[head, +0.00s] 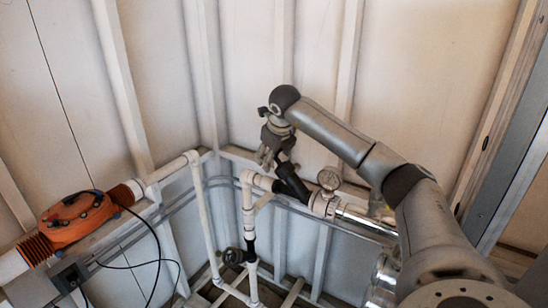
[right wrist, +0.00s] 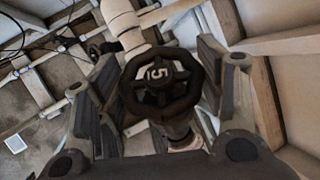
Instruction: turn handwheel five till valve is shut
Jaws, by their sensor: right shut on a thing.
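In the head view the wheel is mostly hidden by the gripper; the black valve body (head: 291,182) shows just below. My left gripper is not in view.
A pressure gauge (head: 328,179) stands on the pipe right of the valve, close under my right arm. An orange unit (head: 77,219) with black cables is at the left. Another dark valve (head: 234,256) sits lower on the white pipes. Ribbed walls close off the corner behind.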

